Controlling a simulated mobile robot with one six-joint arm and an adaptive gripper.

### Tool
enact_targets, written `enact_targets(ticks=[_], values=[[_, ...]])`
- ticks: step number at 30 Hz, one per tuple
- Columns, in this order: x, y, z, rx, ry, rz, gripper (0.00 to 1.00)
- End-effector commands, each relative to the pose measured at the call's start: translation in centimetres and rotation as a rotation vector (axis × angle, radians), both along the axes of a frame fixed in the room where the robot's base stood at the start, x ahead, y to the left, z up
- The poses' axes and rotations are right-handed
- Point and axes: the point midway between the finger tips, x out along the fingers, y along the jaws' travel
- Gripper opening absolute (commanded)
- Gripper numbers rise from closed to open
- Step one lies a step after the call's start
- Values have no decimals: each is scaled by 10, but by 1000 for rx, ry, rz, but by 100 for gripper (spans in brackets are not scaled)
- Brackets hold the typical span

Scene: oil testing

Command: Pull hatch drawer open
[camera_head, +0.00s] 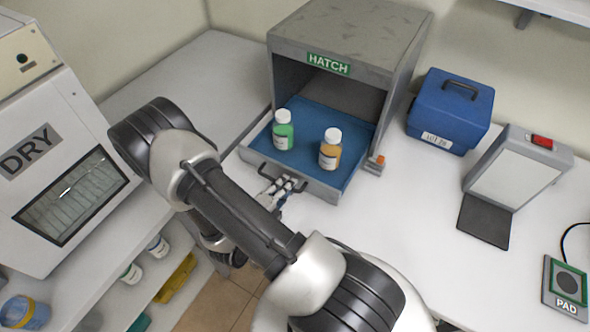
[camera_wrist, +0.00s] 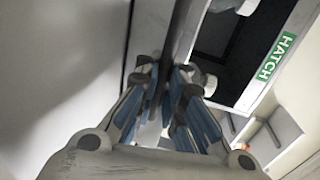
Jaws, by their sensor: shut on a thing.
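The grey hatch box (camera_head: 350,45) stands on the counter with a green HATCH label, which also shows in the wrist view (camera_wrist: 274,56). Its drawer (camera_head: 318,185) is pulled out of the front, showing a blue tray lining (camera_head: 305,158). A green bottle (camera_head: 283,132) and an orange bottle (camera_head: 330,152), both white-capped, stand upright on the lining. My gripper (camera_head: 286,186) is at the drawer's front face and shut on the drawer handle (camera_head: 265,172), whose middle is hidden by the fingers. In the wrist view, my fingers (camera_wrist: 167,88) close at the drawer front.
A blue case (camera_head: 450,112) stands right of the hatch. A grey panel stand with a red switch (camera_head: 520,165) and a PAD device (camera_head: 567,285) are farther right. The white DRY cabinet (camera_head: 60,150) is at left. The counter between drawer and pad is clear.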

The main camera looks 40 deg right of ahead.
Motion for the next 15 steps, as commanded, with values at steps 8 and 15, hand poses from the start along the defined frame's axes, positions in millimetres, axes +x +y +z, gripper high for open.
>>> enact_targets(ticks=[8, 15], values=[[-4, 16, 2, -4, -3, 1, 0], [-4, 17, 2, -5, -4, 0, 0]])
